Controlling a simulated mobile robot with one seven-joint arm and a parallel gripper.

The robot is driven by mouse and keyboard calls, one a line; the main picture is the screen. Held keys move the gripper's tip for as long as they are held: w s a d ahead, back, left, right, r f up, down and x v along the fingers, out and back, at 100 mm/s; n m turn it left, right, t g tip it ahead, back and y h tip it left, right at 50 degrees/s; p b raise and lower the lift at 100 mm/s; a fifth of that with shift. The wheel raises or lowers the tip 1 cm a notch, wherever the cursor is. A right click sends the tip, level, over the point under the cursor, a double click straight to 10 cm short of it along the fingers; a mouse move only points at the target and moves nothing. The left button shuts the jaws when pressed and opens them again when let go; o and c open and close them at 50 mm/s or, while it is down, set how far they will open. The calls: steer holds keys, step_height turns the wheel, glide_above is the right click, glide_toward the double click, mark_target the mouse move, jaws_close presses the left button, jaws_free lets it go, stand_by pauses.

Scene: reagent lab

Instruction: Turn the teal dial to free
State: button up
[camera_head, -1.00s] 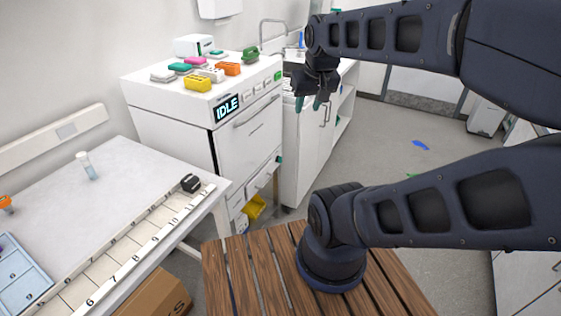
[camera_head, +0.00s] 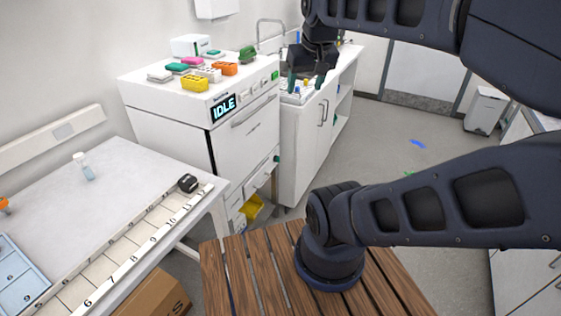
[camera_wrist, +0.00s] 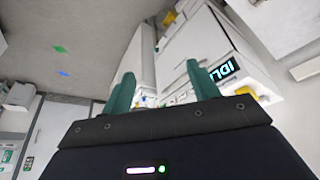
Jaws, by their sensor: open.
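The white machine (camera_head: 245,140) with a lit IDLE display (camera_head: 223,107) stands at the back of the room. A small green control (camera_head: 276,76) is at the right end of its top front panel. A dark teal-green knob (camera_head: 277,158) sticks out lower, at the right side of its front. I cannot tell for certain which is the teal dial, nor read its setting. My gripper (camera_head: 306,82) is open and empty, fingers down, right of the machine in the picture. In the wrist view its teal fingers (camera_wrist: 160,75) are apart, with the IDLE display (camera_wrist: 222,70) beyond the right one.
Several coloured blocks, one of them yellow (camera_head: 194,83), lie on the machine's top. A sink counter (camera_head: 318,115) stands right behind it. A white table (camera_head: 120,165) with a vial (camera_head: 88,172) is at the left. A slatted wooden surface (camera_head: 235,270) is in front. Floor on the right is mostly clear.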

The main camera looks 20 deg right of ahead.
steer(key=w+a+m+g+y, duration=0.1)
steer(key=w+a+g+y, duration=0.15)
steer(key=w, duration=0.95)
steer(key=w+a+g+y, duration=0.1)
steer(key=w+a+y, duration=0.15)
steer(key=w, duration=0.95)
steer(key=w+d+f+m+y, duration=0.1)
steer(key=w+d+y, duration=0.2)
steer(key=w, duration=0.5)
steer(key=w+d+y, duration=0.2)
steer(key=w+d, duration=0.2)
steer(key=w, duration=0.3)
steer(key=w+d+m+t+y, duration=0.1)
steer(key=w+d+t+y, duration=0.2)
steer(key=w+d, duration=0.5)
steer(key=w+d+m+t+y, duration=0.25)
steer(key=w+d+y, duration=0.2)
steer(key=d, duration=0.65)
steer(key=n, duration=0.1)
glide_toward(277, 159)
steer(key=x, duration=0.7)
steer(key=shift+w+a+f+h, duration=0.2)
steer(key=shift+w+a+h, duration=0.1)
steer(key=shift+h, duration=0.15)
steer(key=c, duration=1)
